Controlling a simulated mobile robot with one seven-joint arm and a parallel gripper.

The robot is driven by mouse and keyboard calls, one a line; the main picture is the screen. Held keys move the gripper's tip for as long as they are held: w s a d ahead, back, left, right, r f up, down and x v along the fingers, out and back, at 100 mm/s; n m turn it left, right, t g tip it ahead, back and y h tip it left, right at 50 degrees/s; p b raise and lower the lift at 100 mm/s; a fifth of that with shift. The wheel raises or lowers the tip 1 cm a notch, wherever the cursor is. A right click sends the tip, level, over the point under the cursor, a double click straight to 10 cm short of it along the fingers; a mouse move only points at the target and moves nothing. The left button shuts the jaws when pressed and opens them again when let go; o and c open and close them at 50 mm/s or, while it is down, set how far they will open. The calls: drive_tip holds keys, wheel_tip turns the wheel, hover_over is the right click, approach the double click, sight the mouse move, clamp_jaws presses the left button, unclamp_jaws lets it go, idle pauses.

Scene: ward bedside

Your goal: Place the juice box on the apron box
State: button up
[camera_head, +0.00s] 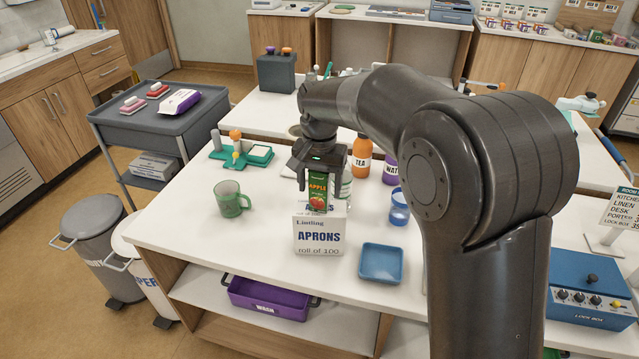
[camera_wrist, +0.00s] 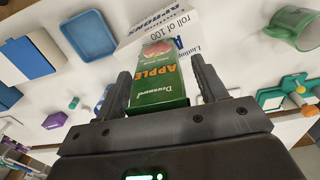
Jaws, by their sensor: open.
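The green juice box (camera_head: 318,190), labelled APPLE, appears to stand upright on the top of the white apron box (camera_head: 319,238), on the table. My gripper (camera_head: 317,178) is open around the juice box from above, with a finger on either side. In the wrist view the juice box (camera_wrist: 160,80) lies between my two fingers (camera_wrist: 165,86), with a visible gap at the right one; contact at the left is unclear. The apron box (camera_wrist: 183,28) shows beyond it. The juice box's lower edge and the apron box's top are partly hidden in the head view.
A green mug (camera_head: 231,200) stands left of the apron box and a blue tray (camera_head: 381,263) lies to its right. An orange tea bottle (camera_head: 361,158) and a blue cup (camera_head: 399,208) stand behind and to the right. The table's front left is clear.

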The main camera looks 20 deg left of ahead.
wheel_tip(320, 180, up, 12)
drive_tip(key=shift+r, duration=0.15)
idle(0.4)
drive_tip(key=s+d+r+t, duration=0.15)
drive_tip(key=s+d, duration=0.35)
drive_tip(key=d, duration=0.5)
drive_tip(key=s+d+r+t, duration=0.15)
drive_tip(key=s+d, duration=0.35)
drive_tip(key=d, duration=0.6)
drive_tip(key=s+d+f+t, duration=0.1)
drive_tip(key=s+d+f, duration=0.3)
drive_tip(key=s, duration=0.3)
drive_tip(key=s+d+f+t, duration=0.1)
drive_tip(key=s+d+f, duration=0.3)
drive_tip(key=s+d, duration=0.3)
drive_tip(key=shift+t, duration=0.3)
